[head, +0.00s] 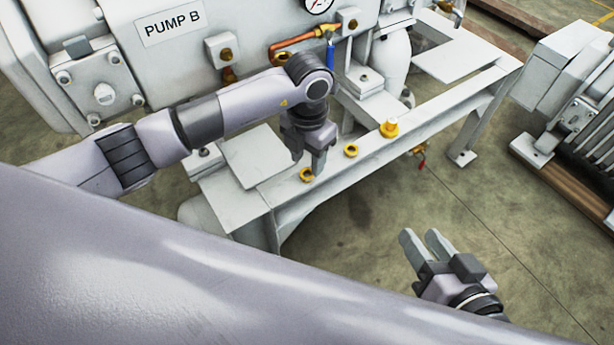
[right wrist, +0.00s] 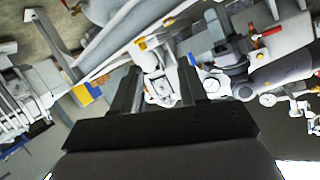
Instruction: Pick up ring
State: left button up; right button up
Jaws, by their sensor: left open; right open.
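A yellow brass ring (head: 306,174) lies on the front rail of the white pump frame. A second ring (head: 350,150) lies farther right along the same rail. My left gripper (head: 308,165) points down with open fingers right at the first ring. One fingertip overlaps the ring in the picture; I cannot tell whether it touches or surrounds it. My right gripper (head: 420,240) is open and empty above the floor, in front of the frame. Its two parted fingers also show in the right wrist view (right wrist: 160,75). No ring can be made out clearly there.
A taller yellow fitting (head: 390,128) stands on the rail (head: 410,126) right of the rings. The Pump B housing (head: 170,60) rises behind, with a blue-handled valve (head: 330,55). A red-handled valve (head: 422,163) hangs below the rail.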

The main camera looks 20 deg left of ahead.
aim_at(307, 173)
pick_arm(q)
jog(key=f, duration=0.1)
jog(key=f+b, duration=0.1)
jog(key=f, duration=0.1)
jog(key=shift+s+f, duration=0.2)
jog(key=shift+f, duration=0.05)
jog(key=shift+r, duration=0.1)
jog(key=c, duration=0.8)
jog(key=shift+r, duration=0.15)
